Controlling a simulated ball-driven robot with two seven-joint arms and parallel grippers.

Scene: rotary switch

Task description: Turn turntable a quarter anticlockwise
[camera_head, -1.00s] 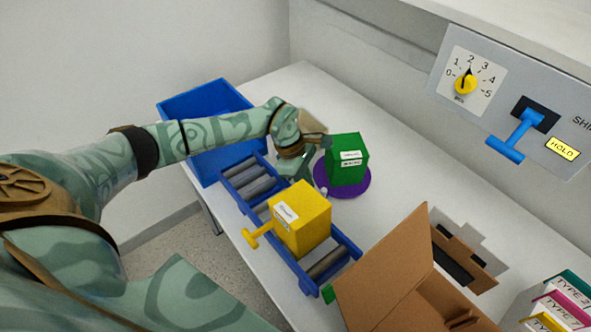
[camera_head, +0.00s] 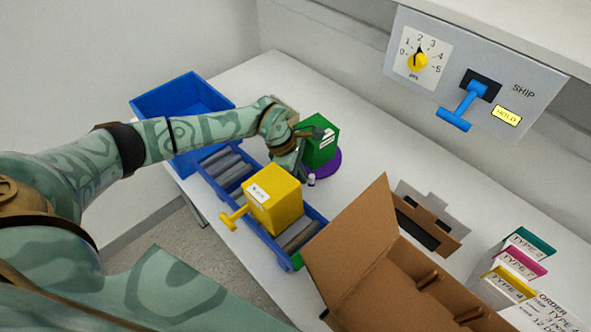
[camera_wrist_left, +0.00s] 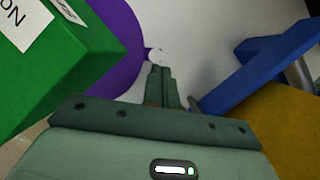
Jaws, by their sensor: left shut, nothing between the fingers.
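The turntable (camera_head: 332,165) is a purple disc on the white table, with a green box (camera_head: 322,150) standing on it. My left gripper (camera_head: 300,172) is down at the near-left side of the disc, beside the green box. In the left wrist view its fingers (camera_wrist_left: 162,88) are shut with nothing between them, their tips close to the peg. I cannot tell if they touch it. The gripper hides part of the box and disc. My right gripper is out of view.
A roller track (camera_head: 221,169) with a yellow handled box (camera_head: 275,200) lies close on the near side. A blue bin (camera_head: 190,97) stands at its far end. An open cardboard box (camera_head: 350,235) is at front right. A panel with dial and blue lever (camera_head: 462,105) is on the wall.

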